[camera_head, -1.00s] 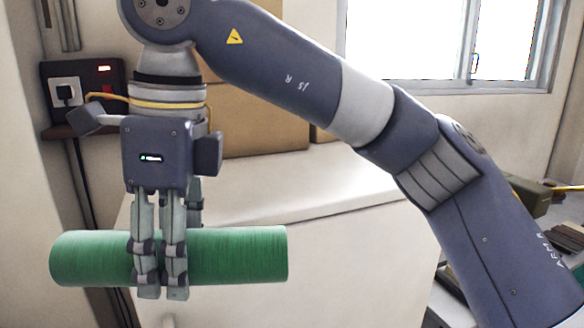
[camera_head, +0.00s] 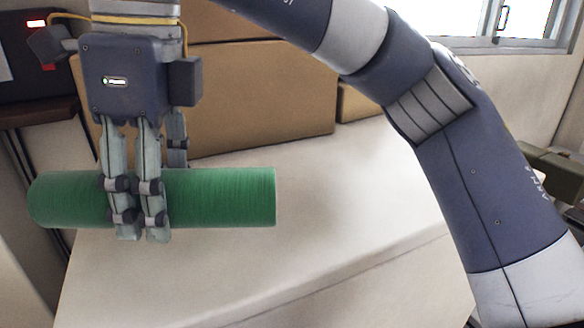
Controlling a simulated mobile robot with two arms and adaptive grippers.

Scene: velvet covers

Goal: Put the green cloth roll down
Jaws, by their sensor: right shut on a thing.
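The green cloth roll (camera_head: 222,197) lies level across the left half of the head view. My right gripper (camera_head: 138,238) points down and is shut on the roll left of its middle, with fingers in front of it and one partly hidden behind. The roll shows in front of a pale, flat-topped surface (camera_head: 330,240); I cannot tell how far above it the roll is. My left gripper is not in view.
Cardboard boxes (camera_head: 262,95) stand on the back of the pale surface. A window (camera_head: 500,22) is at the upper right. The pale top is bare right of the roll.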

